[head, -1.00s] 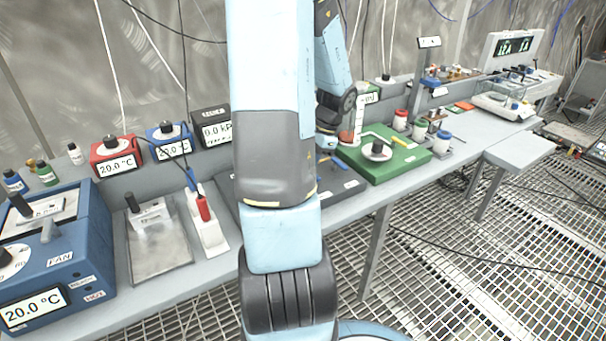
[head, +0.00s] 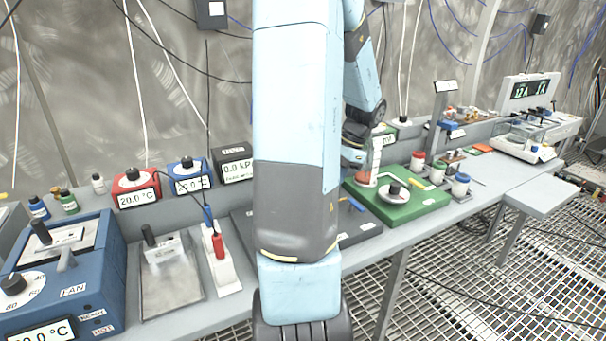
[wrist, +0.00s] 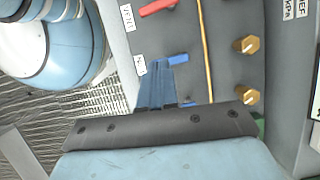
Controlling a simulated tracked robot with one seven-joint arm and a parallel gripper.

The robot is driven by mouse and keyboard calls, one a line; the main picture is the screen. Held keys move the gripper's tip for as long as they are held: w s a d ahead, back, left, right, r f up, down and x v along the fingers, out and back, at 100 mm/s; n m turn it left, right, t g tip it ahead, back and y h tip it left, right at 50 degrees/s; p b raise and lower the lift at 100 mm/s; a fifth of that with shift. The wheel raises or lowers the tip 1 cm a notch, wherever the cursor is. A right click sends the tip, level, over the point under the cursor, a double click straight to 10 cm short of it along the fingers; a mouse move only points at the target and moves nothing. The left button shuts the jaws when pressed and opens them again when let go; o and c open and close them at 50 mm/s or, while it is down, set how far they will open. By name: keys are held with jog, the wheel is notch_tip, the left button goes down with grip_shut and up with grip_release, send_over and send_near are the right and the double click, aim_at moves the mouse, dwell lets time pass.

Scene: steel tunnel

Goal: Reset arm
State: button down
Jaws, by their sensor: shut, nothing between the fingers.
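My gripper (wrist: 158,68) shows in the wrist view as blue fingers closed together with nothing between them. It is over a dark grey valve panel (wrist: 215,75). The fingertips are beside a blue handle (wrist: 178,58); I cannot tell whether they touch it. A red handle (wrist: 157,7) and two brass knobs (wrist: 243,45) are also on the panel. In the head view my light blue arm rises through the middle and hides part of the panel (head: 358,231). The gripper itself is hidden there.
The bench holds a blue heater box (head: 95,285), red (head: 137,188) and blue (head: 188,177) temperature displays, and a pressure display (head: 234,165) left of my arm. A green board (head: 415,206) and a balance (head: 520,140) stand to the right. Open grating floor (head: 480,290) lies in front.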

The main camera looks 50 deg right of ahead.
jog(key=w+a+r+n+h, duration=0.1)
jog(key=w+a+r+n, duration=0.35)
jog(key=a, duration=0.45)
jog(key=w+a+r+n+h, duration=0.1)
jog(key=w+a+r+n, duration=0.2)
jog(key=a+r+n, duration=0.5)
jog(key=s+a+r+n+t, duration=0.1)
jog(key=s+a+n, duration=0.1)
jog(key=a, duration=0.4)
jog(key=s+a+r+n+t+h, duration=0.1)
jog(key=a+r+n, duration=0.1)
jog(key=a+n, duration=0.2)
jog(key=s+a+r+n+t+h, duration=0.1)
jog(key=s+a+n, duration=0.1)
jog(key=a, duration=0.8)
jog(key=shift+s+r+n+t, duration=0.3)
jog(key=shift+r+n, duration=0.05)
jog(key=shift+n, duration=0.5)
jog(key=c, duration=1.8)
grip_release()
jog(key=shift+s+a, duration=0.1)
jog(key=o, duration=0.5)
jog(key=shift+o, duration=1.1)
